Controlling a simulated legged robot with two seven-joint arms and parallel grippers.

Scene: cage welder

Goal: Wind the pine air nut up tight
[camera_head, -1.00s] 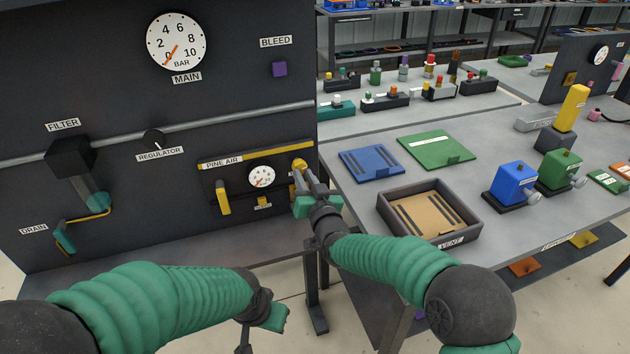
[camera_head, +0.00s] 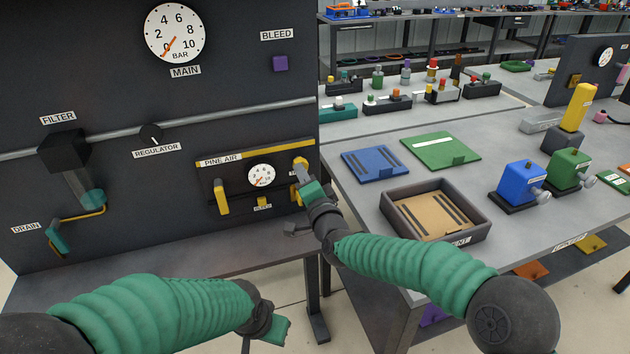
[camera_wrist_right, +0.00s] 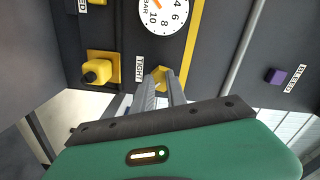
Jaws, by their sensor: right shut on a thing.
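The pine air panel (camera_head: 226,160) is a dark plate with a yellow strip, a small gauge (camera_head: 261,175) and a yellow handle (camera_head: 221,196) at its left. The yellow nut (camera_head: 299,163) sits at the panel's upper right. It also shows in the right wrist view (camera_wrist_right: 159,74), beside a label reading TIGHT (camera_wrist_right: 139,69). My right gripper (camera_head: 303,172) is shut on the nut, with a finger on either side in the wrist view. My left gripper (camera_head: 262,338) hangs at the bottom of the head view, away from the panel; its fingers are mostly cut off.
The main gauge (camera_head: 174,33), purple bleed knob (camera_head: 280,63), regulator (camera_head: 151,134) and filter (camera_head: 66,150) are on the dark wall. At right, a grey table holds a shallow tray (camera_head: 392,211), blue and green plates, and blue (camera_head: 520,182) and green blocks.

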